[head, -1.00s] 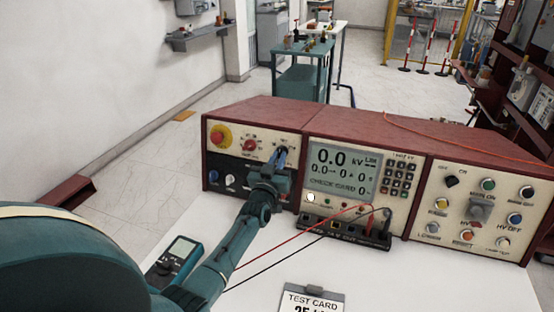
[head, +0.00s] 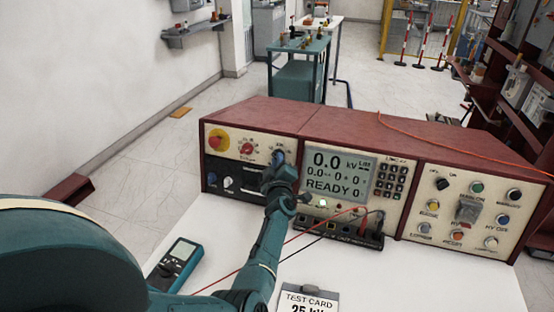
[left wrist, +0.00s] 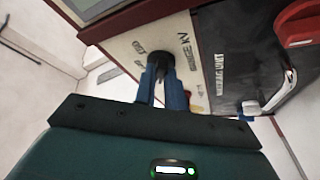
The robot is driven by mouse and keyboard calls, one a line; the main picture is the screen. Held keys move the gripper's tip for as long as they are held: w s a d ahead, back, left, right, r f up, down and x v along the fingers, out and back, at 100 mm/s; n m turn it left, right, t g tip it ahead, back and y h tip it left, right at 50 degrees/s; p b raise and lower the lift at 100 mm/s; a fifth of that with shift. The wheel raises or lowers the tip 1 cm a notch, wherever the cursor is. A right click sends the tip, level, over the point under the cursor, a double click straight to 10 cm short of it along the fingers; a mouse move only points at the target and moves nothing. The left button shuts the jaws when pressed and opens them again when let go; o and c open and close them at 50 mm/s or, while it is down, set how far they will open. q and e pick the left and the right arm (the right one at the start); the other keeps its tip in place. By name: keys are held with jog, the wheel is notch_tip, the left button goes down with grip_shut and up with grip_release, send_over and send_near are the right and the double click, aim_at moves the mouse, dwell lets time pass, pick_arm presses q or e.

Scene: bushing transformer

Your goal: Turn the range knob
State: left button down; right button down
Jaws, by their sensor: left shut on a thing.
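The range knob (left wrist: 156,55) is a dark round knob on the cream panel, beside the printed words "RANGE KV" in the left wrist view. My left gripper (left wrist: 160,78) is shut on it with its blue fingers. In the head view my left gripper (head: 277,160) covers the knob at the right of the console's left panel (head: 219,167). The display (head: 340,172) reads 0.0 kV and READY. My right gripper does not show.
A red emergency knob (head: 217,141) on yellow and a red selector knob (head: 247,148) sit left of my gripper. Red and black leads (head: 322,229) cross the white table to a terminal block (head: 346,232). A meter (head: 175,264) and a test card (head: 305,300) lie in front.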

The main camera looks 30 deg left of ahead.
pick_arm(q)
jog(key=shift+r+n+g, duration=0.1)
jog(key=shift+n+g, duration=0.2)
jog(key=shift+n, duration=0.4)
jog(key=shift+p, duration=0.3)
jog(key=c, duration=1.5)
grip_release()
jog(key=shift+o, duration=0.2)
jog(key=shift+s+d, duration=0.1)
